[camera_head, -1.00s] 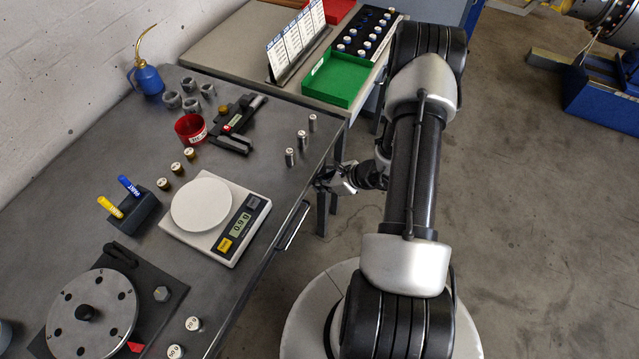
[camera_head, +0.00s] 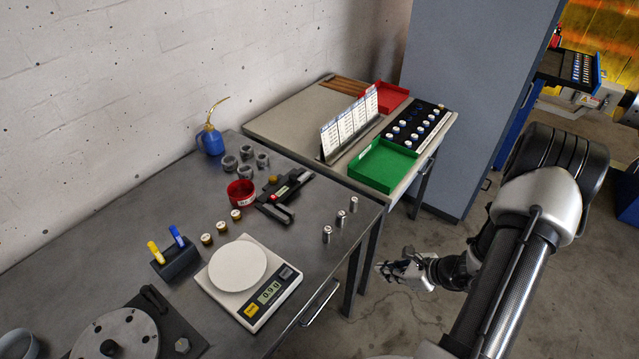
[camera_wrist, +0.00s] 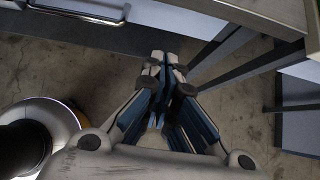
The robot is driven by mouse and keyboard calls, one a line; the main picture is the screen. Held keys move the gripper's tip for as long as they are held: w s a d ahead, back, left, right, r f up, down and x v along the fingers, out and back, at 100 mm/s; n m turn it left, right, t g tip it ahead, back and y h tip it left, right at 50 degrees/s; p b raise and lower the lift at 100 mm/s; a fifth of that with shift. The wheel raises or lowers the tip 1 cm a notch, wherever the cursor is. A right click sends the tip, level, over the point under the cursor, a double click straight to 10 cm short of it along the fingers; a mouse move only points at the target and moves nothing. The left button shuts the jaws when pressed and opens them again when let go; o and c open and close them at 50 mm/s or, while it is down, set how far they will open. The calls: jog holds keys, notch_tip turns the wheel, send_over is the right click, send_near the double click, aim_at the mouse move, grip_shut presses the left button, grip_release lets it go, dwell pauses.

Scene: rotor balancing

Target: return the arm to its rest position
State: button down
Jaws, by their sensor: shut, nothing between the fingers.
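My gripper (camera_head: 388,270) is shut and empty in the head view, off the right edge of the dark workbench, over open floor. In the wrist view my gripper (camera_wrist: 164,62) points its closed fingertips away, with bare concrete floor beneath and nothing held. My arm is folded at the lower right of the head view, its dark links and silver joints clear of the bench. Part of the arm's lower end is cut off by the frame.
The dark workbench (camera_head: 110,240) holds a scale (camera_head: 285,297), a rotor disc (camera_head: 125,335), a red cup (camera_head: 240,192) and small cylinders. A second table (camera_head: 290,128) bears a green tray (camera_head: 382,165). A grey cabinet (camera_head: 475,90) stands behind.

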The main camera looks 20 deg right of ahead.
jog(key=w+a+r+n+g+y, duration=0.1)
jog(key=a+r+n+g, duration=0.1)
jog(key=a+r+n, duration=0.65)
jog(key=w+a+r+n+g+y, duration=0.15)
jog(key=a+r+n, duration=0.4)
jog(key=r, duration=0.65)
jog(key=s+a+r+n+h, duration=0.3)
jog(key=s+a+r+n, duration=0.1)
jog(key=s+r+n, duration=0.3)
jog(key=s+a+r+n+h, duration=0.4)
jog(key=s+r+n, duration=0.3)
jog(key=s+n, duration=0.1)
jog(key=shift+s+r+n, duration=0.2)
jog(key=shift+s+n, duration=0.2)
jog(key=shift+n, duration=0.1)
